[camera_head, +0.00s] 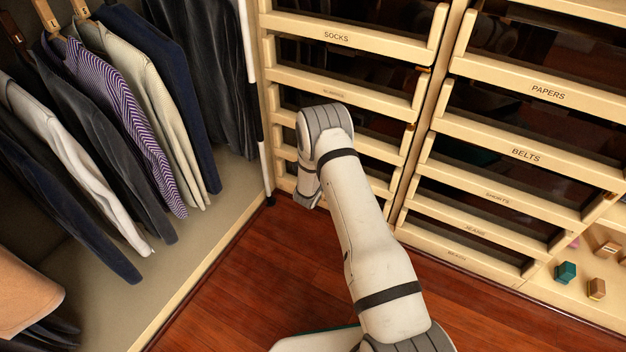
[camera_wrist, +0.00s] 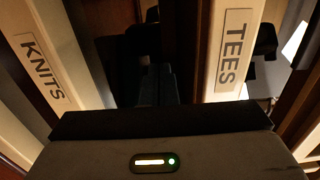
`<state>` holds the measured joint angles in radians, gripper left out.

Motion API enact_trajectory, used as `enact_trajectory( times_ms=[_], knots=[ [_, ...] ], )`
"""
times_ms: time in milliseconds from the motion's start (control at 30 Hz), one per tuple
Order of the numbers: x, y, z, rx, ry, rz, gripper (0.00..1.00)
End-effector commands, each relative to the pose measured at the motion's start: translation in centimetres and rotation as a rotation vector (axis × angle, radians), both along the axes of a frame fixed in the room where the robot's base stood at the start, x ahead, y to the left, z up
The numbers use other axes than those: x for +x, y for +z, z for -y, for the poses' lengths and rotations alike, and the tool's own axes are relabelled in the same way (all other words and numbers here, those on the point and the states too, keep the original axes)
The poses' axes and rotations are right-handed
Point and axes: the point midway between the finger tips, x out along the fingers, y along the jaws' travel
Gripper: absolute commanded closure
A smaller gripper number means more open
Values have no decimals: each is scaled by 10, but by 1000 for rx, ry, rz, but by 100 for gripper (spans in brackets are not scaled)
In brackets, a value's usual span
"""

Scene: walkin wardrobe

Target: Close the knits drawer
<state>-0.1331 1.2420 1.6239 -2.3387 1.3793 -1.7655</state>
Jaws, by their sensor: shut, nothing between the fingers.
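The knits drawer shows its pale wooden front, labelled KNITS (camera_wrist: 42,68), at the left of the wrist view. Whether the fingers touch either front is unclear. In the head view my arm covers part of the left drawer column, and the KNITS label cannot be read there. How far the knits drawer stands out cannot be told.
The socks drawer (camera_head: 336,36) is higher in the left column. The belts drawer (camera_head: 525,155) and papers drawer (camera_head: 548,91) are in the right column. Hanging clothes (camera_head: 120,115) fill the left side. The wooden floor (camera_head: 240,285) in front is clear. Small boxes (camera_head: 566,272) sit at lower right.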

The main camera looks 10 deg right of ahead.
Motion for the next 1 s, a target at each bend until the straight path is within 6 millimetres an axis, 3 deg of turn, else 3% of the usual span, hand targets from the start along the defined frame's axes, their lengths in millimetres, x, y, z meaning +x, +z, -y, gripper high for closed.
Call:
enact_trajectory(
  times_ms=[500,867,1000],
  knots=[
    [-85,0,-68,-5,1,-11,100],
    [-100,-3,-77,-4,-3,-9,100],
    [-99,20,-70,32,-43,18,100]
  ],
)
